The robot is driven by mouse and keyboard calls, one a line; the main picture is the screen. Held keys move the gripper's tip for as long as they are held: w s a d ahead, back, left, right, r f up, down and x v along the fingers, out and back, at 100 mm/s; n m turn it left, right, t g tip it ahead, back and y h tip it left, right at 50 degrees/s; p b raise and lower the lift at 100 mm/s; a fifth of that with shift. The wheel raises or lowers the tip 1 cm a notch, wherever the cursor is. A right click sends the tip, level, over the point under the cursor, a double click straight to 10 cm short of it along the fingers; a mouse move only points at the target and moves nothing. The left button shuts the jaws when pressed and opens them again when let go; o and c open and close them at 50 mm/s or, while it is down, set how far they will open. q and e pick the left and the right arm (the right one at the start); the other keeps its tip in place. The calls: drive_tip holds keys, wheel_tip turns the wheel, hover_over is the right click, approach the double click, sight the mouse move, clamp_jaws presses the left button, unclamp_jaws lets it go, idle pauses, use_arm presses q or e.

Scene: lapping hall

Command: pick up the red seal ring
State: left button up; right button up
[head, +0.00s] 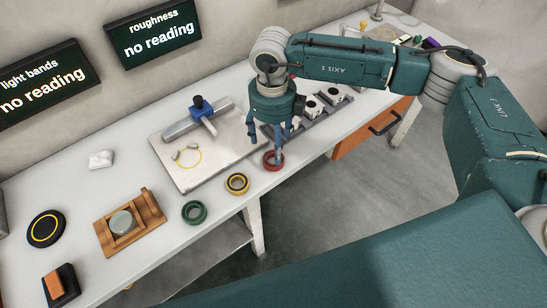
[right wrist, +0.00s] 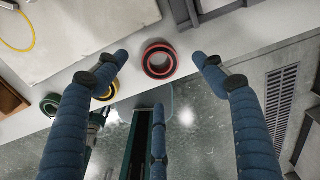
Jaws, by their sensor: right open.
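The red seal ring (head: 273,164) lies flat on the light bench top near its front edge. It is round with a dark inner band. My right gripper (head: 279,150) points down just above the ring in the head view, and one finger overlaps part of the ring there. In the right wrist view the open fingers (right wrist: 168,60) stand on either side of the red seal ring (right wrist: 160,57), with a gap on both sides and nothing between them held. My left gripper is not seen in either view.
A yellow ring (head: 237,190) and a green ring (head: 194,219) lie left of the red one along the front edge. A pale plate (head: 185,181) with a blue-topped tool lies behind. A grey rack (head: 327,120) with white-and-black pieces stands to the right.

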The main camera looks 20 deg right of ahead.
sight(273, 161)
drive_tip(key=shift+f, duration=0.7)
drive_tip(key=shift+f+p, duration=0.4)
drive_tip(key=shift+p, duration=0.05)
wheel_tip(273, 161, down, 4)
drive_tip(key=shift+r+p, duration=0.2)
drive_tip(key=shift+p, duration=0.5)
drive_tip(key=shift+f, duration=0.35)
drive_tip(key=c, duration=1.3)
